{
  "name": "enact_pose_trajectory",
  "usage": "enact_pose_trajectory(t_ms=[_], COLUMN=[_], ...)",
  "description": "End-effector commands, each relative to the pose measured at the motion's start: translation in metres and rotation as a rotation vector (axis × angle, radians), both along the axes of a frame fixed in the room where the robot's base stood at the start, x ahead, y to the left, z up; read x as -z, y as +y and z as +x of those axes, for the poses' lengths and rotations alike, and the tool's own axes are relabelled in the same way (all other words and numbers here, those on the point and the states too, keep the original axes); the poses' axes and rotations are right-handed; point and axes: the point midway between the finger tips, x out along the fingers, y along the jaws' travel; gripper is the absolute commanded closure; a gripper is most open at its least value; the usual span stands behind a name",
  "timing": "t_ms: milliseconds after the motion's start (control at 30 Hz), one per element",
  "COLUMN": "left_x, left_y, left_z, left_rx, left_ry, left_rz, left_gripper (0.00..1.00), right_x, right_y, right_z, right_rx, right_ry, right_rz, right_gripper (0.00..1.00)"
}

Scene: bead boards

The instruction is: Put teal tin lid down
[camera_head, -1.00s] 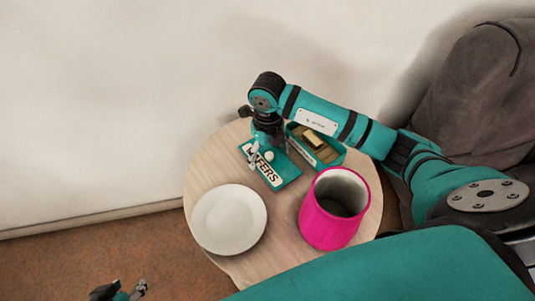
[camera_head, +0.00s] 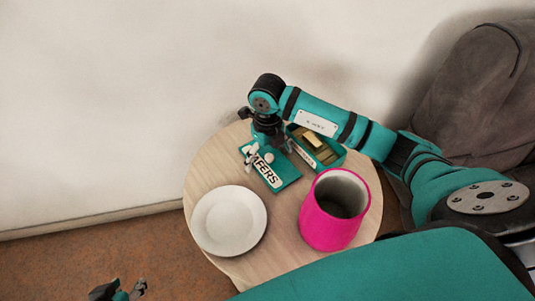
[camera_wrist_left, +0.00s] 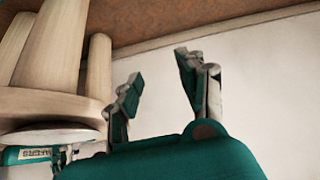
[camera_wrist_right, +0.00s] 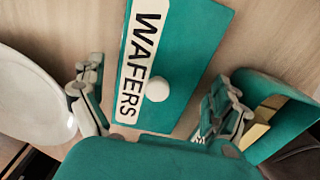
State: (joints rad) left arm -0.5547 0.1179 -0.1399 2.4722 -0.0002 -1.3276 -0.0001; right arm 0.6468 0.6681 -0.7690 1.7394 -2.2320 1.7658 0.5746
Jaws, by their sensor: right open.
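The teal tin lid (camera_head: 284,179), with a white WAFERS label and a pale round knob, lies flat on the round wooden table. It fills the middle of the right wrist view (camera_wrist_right: 190,50), knob towards me. My right gripper (camera_wrist_right: 160,105) is open, its fingers on either side of the lid and apart from it. In the head view the right gripper (camera_head: 270,155) is over the lid's far end and partly hidden by its own arm. My left gripper (camera_wrist_left: 158,80) is open and empty, away from the table; it shows at the bottom left of the head view (camera_head: 128,291).
The open teal tin (camera_head: 330,158) with tan wafers stands right of the lid. A white plate (camera_head: 228,220) lies front left, a pink pot (camera_head: 325,226) front right. Bare wood (camera_head: 282,235) shows between them.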

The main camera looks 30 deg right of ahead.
Motion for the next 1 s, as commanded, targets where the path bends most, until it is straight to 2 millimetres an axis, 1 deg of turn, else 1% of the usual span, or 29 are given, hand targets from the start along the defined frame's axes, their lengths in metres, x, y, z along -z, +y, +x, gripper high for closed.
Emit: enact_pose_trajectory(t_ms=[167,300,500,600,767,1000], left_x=[0.008,0.01,0.001,-0.002,-0.003,-0.003], left_y=[0.01,0.018,0.017,0.017,0.017,0.017], left_z=[-0.029,-0.057,-0.056,-0.056,-0.056,-0.055], left_rx=[-0.013,-0.024,-0.023,-0.023,-0.023,-0.023], left_ry=[0.139,0.273,0.267,0.266,0.265,0.265], left_rz=[0.029,0.056,0.055,0.055,0.055,0.055], left_gripper=[0.6,0.6,0.6,0.6,0.6,0.6], right_x=[-0.023,-0.056,-0.096,-0.109,-0.12,-0.121], right_y=[0.0,0.0,0.0,0.0,0.0,0.0], right_z=[0.001,0.001,0.001,0.001,0.0,0.0], right_rx=[-0.002,-0.001,-0.001,0.0,0.0,0.0], right_ry=[-0.004,-0.006,-0.004,-0.003,-0.001,0.0], right_rz=[0.002,0.0,0.001,0.001,0.001,0.001], right_gripper=[0.0,0.0,0.0,0.0,0.0,0.0])
